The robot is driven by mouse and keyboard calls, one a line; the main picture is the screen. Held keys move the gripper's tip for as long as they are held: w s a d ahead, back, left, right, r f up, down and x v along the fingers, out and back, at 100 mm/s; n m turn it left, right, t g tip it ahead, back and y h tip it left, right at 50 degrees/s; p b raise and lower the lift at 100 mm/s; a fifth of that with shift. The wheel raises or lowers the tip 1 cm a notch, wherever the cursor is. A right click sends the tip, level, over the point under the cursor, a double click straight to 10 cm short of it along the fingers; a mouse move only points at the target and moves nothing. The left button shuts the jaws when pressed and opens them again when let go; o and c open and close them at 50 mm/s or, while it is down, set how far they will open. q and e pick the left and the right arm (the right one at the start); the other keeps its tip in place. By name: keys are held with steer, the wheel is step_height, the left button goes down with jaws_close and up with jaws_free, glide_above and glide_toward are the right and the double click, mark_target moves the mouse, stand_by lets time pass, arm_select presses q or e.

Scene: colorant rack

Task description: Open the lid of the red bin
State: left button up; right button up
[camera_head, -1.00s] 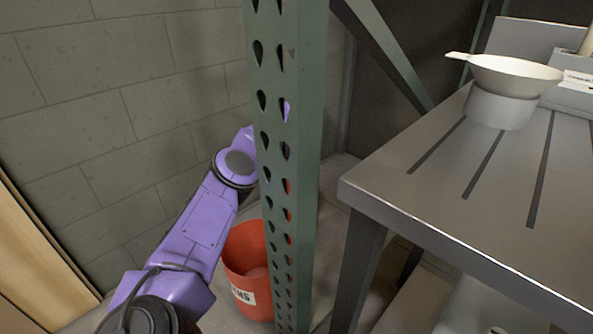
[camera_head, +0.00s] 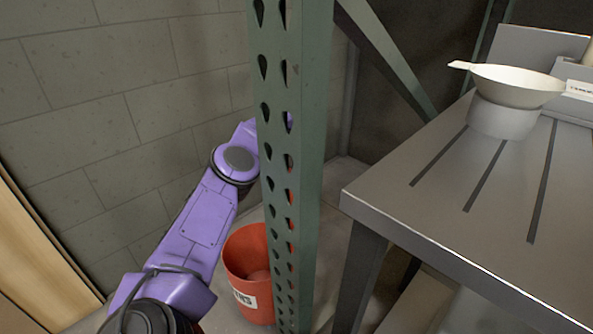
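The red bin (camera_head: 246,262) stands on the floor behind the green perforated post, which hides its right side. It has a white label (camera_head: 243,298) with dark letters on its front. The visible part of its top is open, and I see into its red inside. Red also shows through several post holes above the bin; I cannot tell whether this is the lid. My purple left arm reaches from the lower left to behind the post, above the bin. Its gripper is hidden there. My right gripper is not in view.
The green post (camera_head: 296,130) stands upright right of my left arm. A grey metal table (camera_head: 420,215) fills the right, with a cream pan (camera_head: 515,88) on a round scale-like base (camera_head: 502,120). A block wall (camera_head: 100,110) is at the left and back.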

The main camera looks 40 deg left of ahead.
arm_select(q)
step_height(320, 180, up, 6)
steer(key=p, duration=0.1)
steer(key=shift+s, duration=0.2)
stand_by(0.3)
